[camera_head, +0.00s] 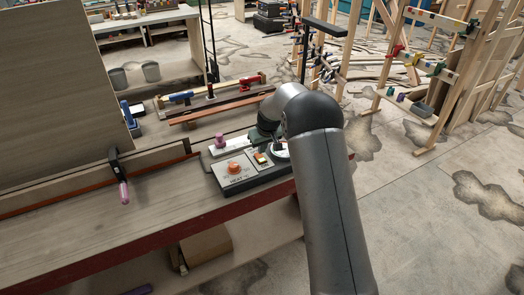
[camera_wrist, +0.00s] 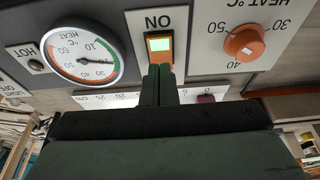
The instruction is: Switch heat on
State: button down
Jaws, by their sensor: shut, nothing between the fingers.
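The heat panel (camera_head: 246,172) lies on the workbench in the head view, with an orange knob (camera_head: 235,168), a small switch (camera_head: 262,159) and a round gauge (camera_head: 281,150) partly behind my arm. In the wrist view, the orange-framed switch (camera_wrist: 159,44) shows a lit green face beside the letters "ON", upside down. The gauge (camera_wrist: 82,55) is left of it and the orange knob (camera_wrist: 244,44) right. My gripper (camera_wrist: 159,72) is shut and empty, its fingertips at the switch's lower edge in the picture. I cannot tell whether they touch it.
A "HOT" lamp (camera_wrist: 36,64) sits left of the gauge, and a centimetre scale (camera_wrist: 110,98) runs below the switch. On the bench are a clamp with a pink handle (camera_head: 122,180) and a tall wooden board (camera_head: 60,85). Open floor (camera_head: 430,200) lies to the right.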

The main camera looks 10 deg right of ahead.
jog(key=s+b+v, duration=0.1)
jog(key=b+v, duration=0.1)
jog(key=v, duration=0.9)
jog(key=shift+s+d+b, duration=0.25)
jog(key=shift+s+b, duration=0.1)
jog(key=shift+r, duration=0.1)
jog(key=s+r+m, duration=0.2)
jog(key=s+r, duration=0.2)
jog(key=s, duration=1.3)
jog(key=s+d+f+m+g, duration=0.1)
jog(key=s+f, duration=0.1)
jog(key=s, duration=1)
jog(key=s+d+f+g+h, duration=0.1)
jog(key=s+f, duration=0.1)
jog(key=s, duration=1)
jog(key=shift+s+m, duration=0.25)
jog(key=shift+m, duration=0.15)
